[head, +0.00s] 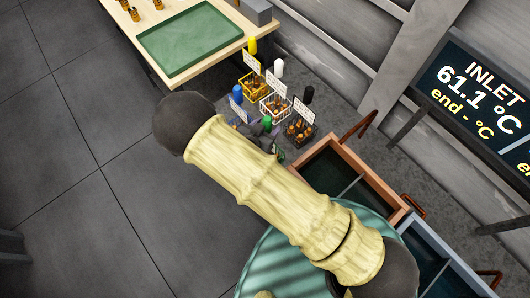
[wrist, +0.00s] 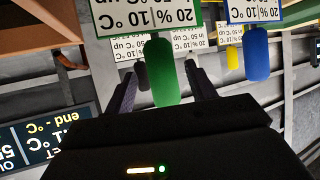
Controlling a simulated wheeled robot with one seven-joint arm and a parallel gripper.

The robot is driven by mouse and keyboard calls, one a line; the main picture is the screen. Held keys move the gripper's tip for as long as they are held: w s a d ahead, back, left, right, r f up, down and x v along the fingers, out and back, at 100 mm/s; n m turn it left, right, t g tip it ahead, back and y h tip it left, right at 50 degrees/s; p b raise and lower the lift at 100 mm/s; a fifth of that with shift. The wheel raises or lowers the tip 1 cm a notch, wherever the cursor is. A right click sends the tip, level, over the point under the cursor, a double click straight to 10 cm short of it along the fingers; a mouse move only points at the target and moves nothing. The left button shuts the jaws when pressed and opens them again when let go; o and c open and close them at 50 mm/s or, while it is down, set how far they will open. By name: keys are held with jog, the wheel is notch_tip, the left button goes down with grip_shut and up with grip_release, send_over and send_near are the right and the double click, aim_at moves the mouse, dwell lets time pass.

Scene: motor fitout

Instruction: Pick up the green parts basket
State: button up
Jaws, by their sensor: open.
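The green parts basket is mostly hidden behind my arm in the head view; its green knob (head: 267,122) and a bit of its green body (head: 281,155) show. In the wrist view its green knob (wrist: 164,78) and green-edged label card (wrist: 150,15) are large and close. My gripper (wrist: 160,72) is open, with one dark finger on each side of the green knob. I cannot tell whether the fingers touch it. In the head view my gripper (head: 263,138) is partly covered by my forearm.
Close by stand the blue knob (head: 237,93), yellow basket (head: 253,88), white basket (head: 275,106) and black basket (head: 300,132). A table with a green tray (head: 190,38) is at upper left. An orange-rimmed bin (head: 371,166), a blue bin (head: 437,253) and an INLET display (head: 482,95) are at right.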

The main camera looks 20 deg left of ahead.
jog(key=shift+p+x, duration=0.7)
jog(key=shift+x, duration=1.25)
jog(key=shift+a+r, duration=0.1)
jog(key=shift+a, duration=0.1)
grip_shut()
jog(key=shift+r, duration=0.1)
